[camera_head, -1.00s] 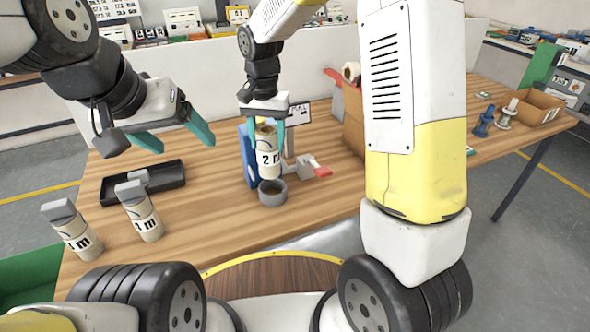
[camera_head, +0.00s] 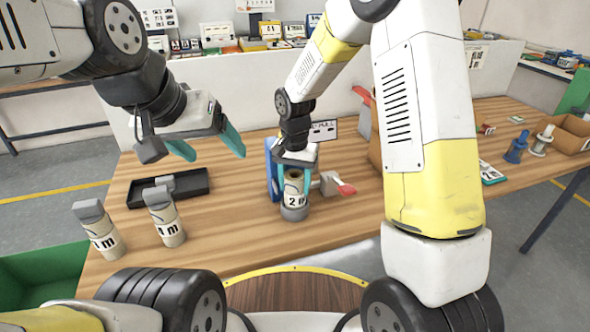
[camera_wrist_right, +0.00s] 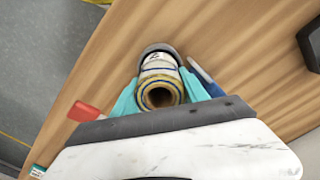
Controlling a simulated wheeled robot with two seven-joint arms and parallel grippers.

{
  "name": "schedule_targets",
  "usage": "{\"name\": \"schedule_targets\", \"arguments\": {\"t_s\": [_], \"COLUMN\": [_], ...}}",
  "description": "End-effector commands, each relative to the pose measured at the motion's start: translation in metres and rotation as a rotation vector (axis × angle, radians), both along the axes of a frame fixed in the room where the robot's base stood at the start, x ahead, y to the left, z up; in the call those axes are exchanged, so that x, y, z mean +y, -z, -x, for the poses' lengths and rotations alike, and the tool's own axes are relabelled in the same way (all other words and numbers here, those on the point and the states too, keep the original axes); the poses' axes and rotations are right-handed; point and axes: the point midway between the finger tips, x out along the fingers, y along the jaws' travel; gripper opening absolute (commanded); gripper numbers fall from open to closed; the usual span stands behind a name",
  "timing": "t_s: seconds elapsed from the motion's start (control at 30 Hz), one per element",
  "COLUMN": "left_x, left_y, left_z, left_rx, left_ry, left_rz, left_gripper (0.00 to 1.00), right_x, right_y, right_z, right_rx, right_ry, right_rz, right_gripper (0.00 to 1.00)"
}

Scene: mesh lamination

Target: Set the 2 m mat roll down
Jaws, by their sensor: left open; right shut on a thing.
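The 2 m mat roll (camera_head: 294,199) is a cream roll with a "2" label, upright at the middle of the table, its lower end in or at a grey ring-shaped holder (camera_head: 294,213). My right gripper (camera_head: 295,180) is shut on the roll's upper part from above. In the right wrist view the roll (camera_wrist_right: 160,92) shows its open end between the teal fingers, with the grey ring (camera_wrist_right: 158,48) around its far end. Whether it rests on the bottom is hidden. My left gripper (camera_head: 208,150) is open and empty above the table's left part.
Two rolls with grey tops, one (camera_head: 98,230) and another (camera_head: 165,217), stand at the left by a black tray (camera_head: 190,187). A blue item (camera_head: 272,168) and a red-handled device (camera_head: 338,186) stand close to the holder. A cardboard box (camera_head: 575,135) is far right.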

Motion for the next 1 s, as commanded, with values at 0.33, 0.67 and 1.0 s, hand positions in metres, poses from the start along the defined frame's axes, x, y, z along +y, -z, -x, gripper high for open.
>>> {"name": "schedule_targets", "arguments": {"t_s": [0.33,0.67,1.0], "left_x": [0.000,0.000,0.000], "left_y": [0.000,0.000,0.000], "left_z": [0.000,0.000,0.000], "left_rx": [0.000,0.000,0.000], "left_ry": [0.000,0.000,0.000], "left_rz": [0.000,0.000,0.000], "left_gripper": [0.77,0.77,0.77], "right_x": [0.000,0.000,0.000], "right_y": [0.003,-0.005,-0.072], "right_z": [0.000,-0.001,-0.001], "right_rx": [0.000,-0.002,-0.005], "right_ry": [0.000,0.001,0.001], "right_rz": [0.000,0.000,-0.002], "right_gripper": [0.73,0.73,0.73]}}
